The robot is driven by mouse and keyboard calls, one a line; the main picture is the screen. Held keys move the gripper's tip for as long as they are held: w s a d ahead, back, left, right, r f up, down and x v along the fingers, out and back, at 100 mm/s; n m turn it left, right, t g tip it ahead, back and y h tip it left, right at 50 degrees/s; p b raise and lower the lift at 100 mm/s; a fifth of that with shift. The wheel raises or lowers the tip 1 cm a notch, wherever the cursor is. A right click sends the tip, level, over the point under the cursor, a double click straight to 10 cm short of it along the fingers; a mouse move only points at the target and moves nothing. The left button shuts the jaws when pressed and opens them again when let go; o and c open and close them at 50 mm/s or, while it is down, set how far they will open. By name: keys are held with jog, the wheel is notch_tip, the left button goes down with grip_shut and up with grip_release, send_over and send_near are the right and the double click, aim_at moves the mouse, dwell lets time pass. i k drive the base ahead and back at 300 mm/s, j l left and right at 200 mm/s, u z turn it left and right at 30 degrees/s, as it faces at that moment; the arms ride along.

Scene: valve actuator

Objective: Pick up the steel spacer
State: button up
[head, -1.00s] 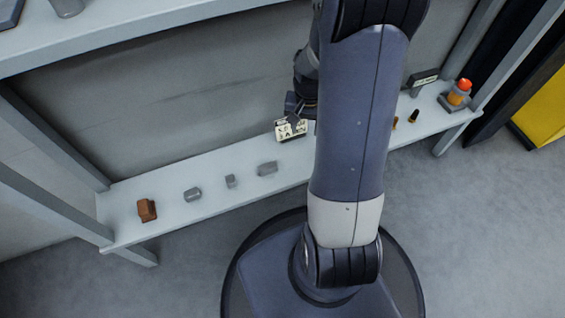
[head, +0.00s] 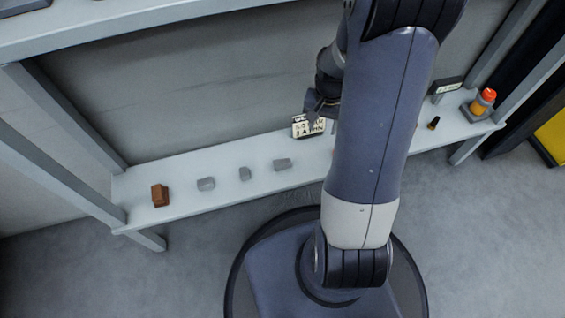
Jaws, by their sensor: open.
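Three small grey metal-looking pieces lie in a row on the light grey lower shelf (head: 190,205): a left one (head: 206,184), a small middle one (head: 245,174) and a right one (head: 282,164). One may be the steel spacer; I cannot tell which. My gripper (head: 318,104) is partly visible, dark, at the back of the shelf, right of and farther back than the grey pieces. It is open, holds none of them and is close to a small lettered sign. My arm hides part of the shelf to its right.
A brown block (head: 160,195) lies at the shelf's left end. The lettered sign (head: 309,127) stands near my gripper. To the right are a small dark piece (head: 433,123), a second sign (head: 447,86) and an orange-topped device (head: 483,101). Posts and an upper shelf (head: 160,30) frame the space.

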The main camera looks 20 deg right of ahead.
aim_at(284, 164)
jog(key=k+l+u, duration=0.1)
jog(key=l+u, duration=0.25)
jog(key=k+l+u, duration=0.1)
jog(key=u, duration=0.25)
jog(key=k+l+u, duration=0.1)
jog(key=u, duration=0.3)
